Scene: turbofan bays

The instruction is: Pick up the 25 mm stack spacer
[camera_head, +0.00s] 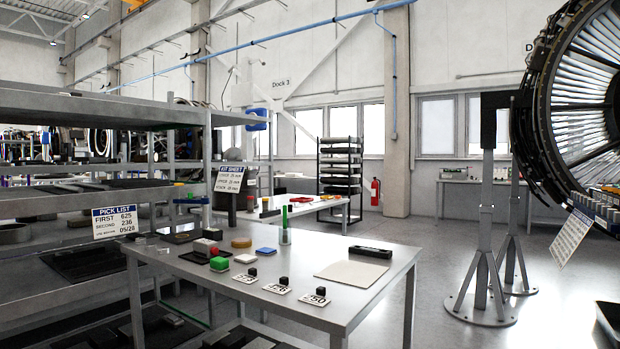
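My gripper is not in view. I cannot tell which object is the 25 mm stack spacer, as no object has a readable 25 mm mark. The grey table (300,311) in front carries small candidate pieces. Three small black pieces stand by number cards: left (253,272), middle (284,281) and right (320,290). A kit sheet (230,179) behind has lines in mm, too small to read surely.
A slim green-topped upright item (285,226), a black bar (370,251) and a pale mat (352,273) are also on the table. Metal shelving (100,108) with a pick list (115,222) stands left. An engine stand (486,250) is right. Floor between is clear.

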